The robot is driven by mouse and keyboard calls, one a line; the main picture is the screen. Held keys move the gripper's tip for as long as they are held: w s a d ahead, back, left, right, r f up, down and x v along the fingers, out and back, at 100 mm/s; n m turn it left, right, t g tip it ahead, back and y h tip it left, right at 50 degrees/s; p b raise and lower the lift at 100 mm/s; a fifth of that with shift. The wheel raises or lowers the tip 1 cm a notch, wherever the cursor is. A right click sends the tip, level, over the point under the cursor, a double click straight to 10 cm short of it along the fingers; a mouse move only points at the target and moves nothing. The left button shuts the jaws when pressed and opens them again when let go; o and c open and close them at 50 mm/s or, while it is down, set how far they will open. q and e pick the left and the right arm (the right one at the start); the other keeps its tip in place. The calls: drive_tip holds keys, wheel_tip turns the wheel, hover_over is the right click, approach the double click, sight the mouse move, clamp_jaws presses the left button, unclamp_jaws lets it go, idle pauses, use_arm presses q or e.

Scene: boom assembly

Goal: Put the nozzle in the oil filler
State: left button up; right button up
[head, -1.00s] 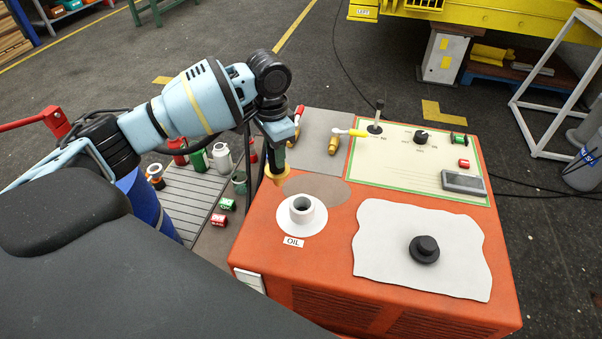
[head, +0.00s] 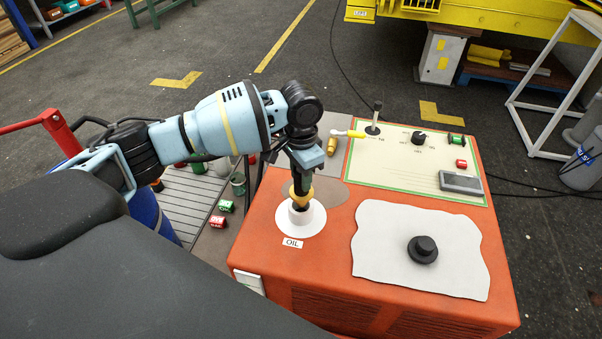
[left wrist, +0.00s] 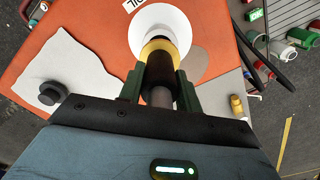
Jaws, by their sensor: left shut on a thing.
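The oil filler (head: 301,214) is a white neck with a round white flange on the orange cabinet, beside the label OIL. My left gripper (head: 301,182) is shut on the nozzle (head: 300,195), which has a yellow collar and a dark body. The nozzle stands nearly upright at the mouth of the filler. Its tip is hidden, so I cannot tell how deep it sits. In the left wrist view, the nozzle (left wrist: 158,68) is between the dark green fingers, with the yellow collar over the white flange (left wrist: 180,20). My right gripper is not in view.
On the orange cabinet (head: 400,310) lie a pale sheet (head: 390,270) with a black cap (head: 423,249) and a control panel (head: 400,165) with a lever. Small red and green cans (head: 218,221) stand on the grey slatted surface at left. A dark hose runs behind my gripper.

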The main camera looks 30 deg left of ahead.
use_arm(q)
drive_tip(key=shift+f, duration=0.5)
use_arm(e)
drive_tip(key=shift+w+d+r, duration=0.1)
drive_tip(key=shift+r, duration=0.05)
use_arm(q)
drive_tip(key=o, duration=1.2)
drive_tip(key=shift+r, duration=0.5)
wheel_tip(320, 180, up, 11)
drive_tip(key=shift+f+p, duration=0.1)
drive_tip(key=shift+p, duration=0.4)
drive_tip(key=shift+r, duration=0.7)
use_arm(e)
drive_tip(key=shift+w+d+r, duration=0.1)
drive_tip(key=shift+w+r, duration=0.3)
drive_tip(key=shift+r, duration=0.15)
use_arm(q)
drive_tip(key=shift+f, duration=0.1)
